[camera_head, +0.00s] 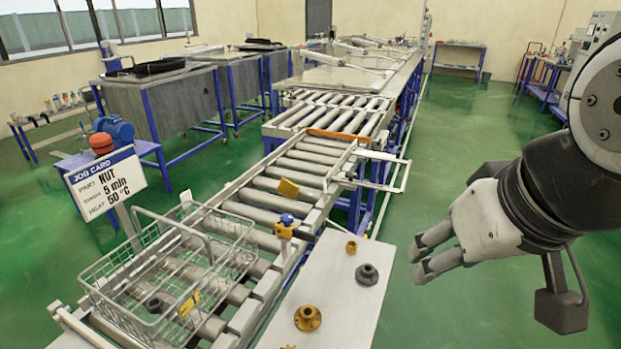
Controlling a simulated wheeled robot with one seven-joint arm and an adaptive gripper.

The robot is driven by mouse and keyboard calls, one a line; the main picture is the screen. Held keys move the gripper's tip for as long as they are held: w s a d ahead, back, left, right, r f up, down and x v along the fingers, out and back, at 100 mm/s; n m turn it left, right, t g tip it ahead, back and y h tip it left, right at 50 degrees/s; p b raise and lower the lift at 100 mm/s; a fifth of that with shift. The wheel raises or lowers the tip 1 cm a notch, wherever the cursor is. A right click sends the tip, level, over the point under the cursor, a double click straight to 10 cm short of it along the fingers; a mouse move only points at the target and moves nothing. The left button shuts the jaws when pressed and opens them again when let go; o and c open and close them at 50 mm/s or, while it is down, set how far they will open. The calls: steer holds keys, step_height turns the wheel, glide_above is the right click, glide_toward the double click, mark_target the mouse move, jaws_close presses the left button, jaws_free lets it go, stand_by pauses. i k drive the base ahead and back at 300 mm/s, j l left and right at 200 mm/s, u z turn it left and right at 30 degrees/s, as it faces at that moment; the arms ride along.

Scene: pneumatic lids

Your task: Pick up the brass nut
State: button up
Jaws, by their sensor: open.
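A small brass piece (351,247), which looks like the brass nut, sits near the far end of the pale side table (345,312). A grey flanged part (367,274) stands just in front of it. A larger brass flanged part (307,318) lies nearer the front, and another brass piece (288,347) is cut off at the bottom edge. My gripper (415,264) is open and empty, to the right of the table and pointing left toward the parts. Its fingers touch nothing that I can see.
A wire basket (215,224) with a raised handle stands on the roller conveyor (270,207), with a dark part inside. A job card (104,183) reads NUT, 5 min, 50 °C. A blue and yellow fitting (287,225) stands between conveyor and table. Green floor is clear at right.

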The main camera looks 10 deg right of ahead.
mark_target(351, 243)
steer(key=k+j+z, duration=0.15)
steer(key=j, duration=0.25)
steer(key=k+j+z, duration=0.35)
steer(key=k+j, duration=0.2)
steer(key=j, duration=0.15)
steer(key=u, duration=0.5)
steer(key=i+l+u, duration=0.15)
steer(key=l+u, duration=0.2)
steer(key=i+l+u, duration=0.1)
steer(key=l+u, duration=0.65)
steer(key=l, duration=0.15)
steer(key=l+u, duration=0.1)
steer(key=l, duration=0.85)
steer(key=l+u, duration=0.1)
steer(key=l, duration=0.85)
steer(key=k+l+u, duration=0.1)
steer(key=l, duration=0.85)
